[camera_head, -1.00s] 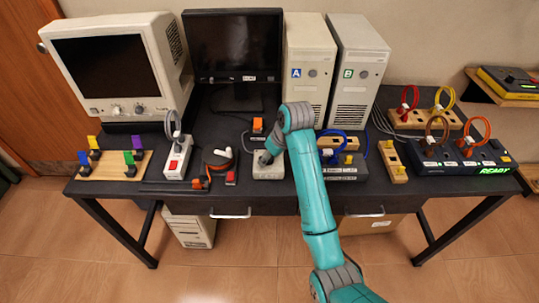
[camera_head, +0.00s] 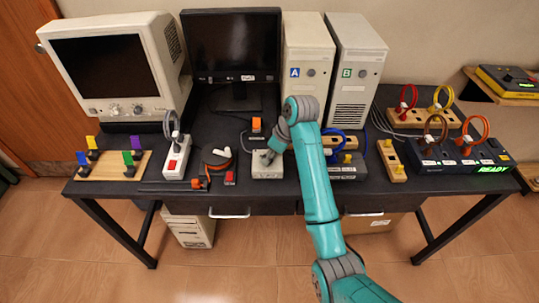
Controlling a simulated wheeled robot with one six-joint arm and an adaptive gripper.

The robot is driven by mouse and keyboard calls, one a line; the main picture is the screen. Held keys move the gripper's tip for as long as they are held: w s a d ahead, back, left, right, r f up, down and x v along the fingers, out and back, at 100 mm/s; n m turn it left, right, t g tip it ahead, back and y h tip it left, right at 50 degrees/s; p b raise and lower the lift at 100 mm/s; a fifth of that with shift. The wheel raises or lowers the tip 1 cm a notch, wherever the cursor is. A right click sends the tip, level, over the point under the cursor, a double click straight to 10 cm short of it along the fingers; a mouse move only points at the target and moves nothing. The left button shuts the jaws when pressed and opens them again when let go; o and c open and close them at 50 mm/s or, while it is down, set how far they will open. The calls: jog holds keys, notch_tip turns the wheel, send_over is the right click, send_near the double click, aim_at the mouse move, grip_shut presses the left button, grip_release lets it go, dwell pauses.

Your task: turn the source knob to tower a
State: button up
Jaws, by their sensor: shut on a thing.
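A small pale switch box (camera_head: 267,172) sits near the front middle of the black desk. My gripper (camera_head: 267,157) reaches down onto its top from the right and is shut on the source knob there. The knob is hidden by the fingers, so its pointing direction cannot be read. Tower A (camera_head: 307,85), a beige computer case with a blue A label, stands behind to the right. Tower B (camera_head: 354,85), with a green B label, stands beside it.
A dark monitor (camera_head: 233,45) stands behind the box and an old CRT (camera_head: 115,65) at the left. A red-switch power strip (camera_head: 176,160) and an orange-and-white cable (camera_head: 218,163) lie left of the box. A dark device with blue cable (camera_head: 345,171) is close on the right.

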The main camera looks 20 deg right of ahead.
jog(key=shift+d+n+g, duration=0.1)
jog(key=shift+n+g, duration=0.3)
jog(key=shift+n, duration=0.7)
jog(key=shift+y, duration=0.3)
jog(key=o, duration=1.1)
jog(key=shift+o, duration=0.2)
